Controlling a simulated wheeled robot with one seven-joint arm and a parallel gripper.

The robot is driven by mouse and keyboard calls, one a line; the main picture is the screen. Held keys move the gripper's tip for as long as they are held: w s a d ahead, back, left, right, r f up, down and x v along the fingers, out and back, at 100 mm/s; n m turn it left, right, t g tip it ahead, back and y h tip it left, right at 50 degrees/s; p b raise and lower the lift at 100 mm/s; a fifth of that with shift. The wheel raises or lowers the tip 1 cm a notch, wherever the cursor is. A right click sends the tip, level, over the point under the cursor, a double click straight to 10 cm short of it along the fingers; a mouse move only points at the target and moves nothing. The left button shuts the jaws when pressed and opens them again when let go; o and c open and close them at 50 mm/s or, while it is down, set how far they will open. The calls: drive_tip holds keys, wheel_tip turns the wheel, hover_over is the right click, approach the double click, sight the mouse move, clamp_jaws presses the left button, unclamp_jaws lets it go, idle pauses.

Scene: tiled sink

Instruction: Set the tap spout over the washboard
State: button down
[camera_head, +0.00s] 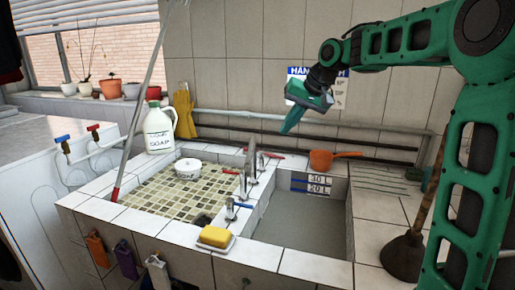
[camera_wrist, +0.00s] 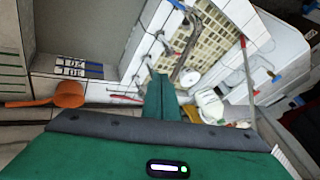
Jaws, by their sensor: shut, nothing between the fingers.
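The metal tap spout (camera_head: 251,165) stands at the tiled divider between the two basins. A ribbed pale surface, which looks like the washboard (camera_head: 388,178), lies right of the deep basin. Its grooves show at the left edge of the wrist view (camera_wrist: 12,72). My gripper (camera_head: 289,127) is shut and empty, raised above the back of the sink near the wall pipes. Its green fingers also show in the wrist view (camera_wrist: 161,94). It is apart from the spout.
Red-handled taps (camera_head: 269,154) and a blue-handled tap (camera_head: 238,206) are near the spout. An orange pan (camera_head: 322,160) sits on the back ledge. Yellow soap (camera_head: 215,236) lies on the front rim. A plunger (camera_head: 403,257) stands at right. The deep basin (camera_head: 300,235) looks empty.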

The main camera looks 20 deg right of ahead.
sight(251, 153)
drive_tip(key=w+a+f, duration=0.6)
drive_tip(key=a+f, duration=0.1)
drive_tip(key=f, duration=0.1)
drive_tip(key=shift+w+f, duration=0.25)
drive_tip(key=shift+f, duration=0.1)
